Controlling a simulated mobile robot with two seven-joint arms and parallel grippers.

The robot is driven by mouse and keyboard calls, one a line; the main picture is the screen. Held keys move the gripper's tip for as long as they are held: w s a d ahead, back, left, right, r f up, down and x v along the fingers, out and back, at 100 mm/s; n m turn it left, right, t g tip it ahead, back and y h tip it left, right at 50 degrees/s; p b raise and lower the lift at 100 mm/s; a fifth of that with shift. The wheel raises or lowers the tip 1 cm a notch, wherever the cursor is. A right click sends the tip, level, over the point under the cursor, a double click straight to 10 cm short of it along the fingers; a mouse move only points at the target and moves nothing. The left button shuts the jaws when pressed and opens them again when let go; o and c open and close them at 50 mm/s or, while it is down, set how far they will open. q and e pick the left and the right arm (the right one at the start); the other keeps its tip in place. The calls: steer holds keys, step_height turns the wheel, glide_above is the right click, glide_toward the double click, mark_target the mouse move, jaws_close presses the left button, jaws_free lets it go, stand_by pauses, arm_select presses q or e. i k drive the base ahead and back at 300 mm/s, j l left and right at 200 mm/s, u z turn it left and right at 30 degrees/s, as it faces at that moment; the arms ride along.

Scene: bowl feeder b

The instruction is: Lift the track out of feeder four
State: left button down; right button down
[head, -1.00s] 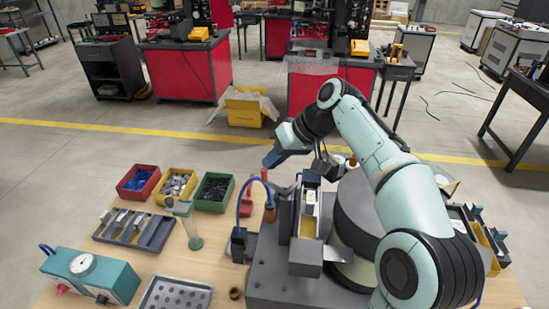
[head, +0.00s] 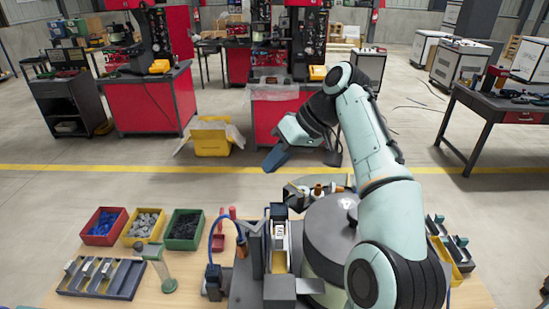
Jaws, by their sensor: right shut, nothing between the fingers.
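A bowl feeder with a round dark-topped drum (head: 325,232) stands on the table. A narrow upright track unit (head: 279,248), with a pale strip and a yellowish lower part, sits in a grey holder just left of the drum. No number is readable on it, so I cannot tell if it is feeder four. My right gripper (head: 277,160) is above and beyond the track, clear of it. Its fingers are shut with nothing visible between them. My left gripper is not in view.
Red, yellow and green bins (head: 144,226) of small parts stand at the left. A dark slotted rack (head: 101,277) lies in front of them, with a green-based stand (head: 166,280) beside it. A blue hose (head: 229,222) arches close left of the track.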

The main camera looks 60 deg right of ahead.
mark_target(279, 261)
steer(key=k+j, duration=0.1)
steer(key=j, duration=0.25)
steer(key=k+j, duration=0.1)
steer(key=j, duration=0.25)
steer(key=k+j, duration=0.1)
steer(key=j, duration=0.25)
steer(key=k+j, duration=0.1)
steer(key=j, duration=0.25)
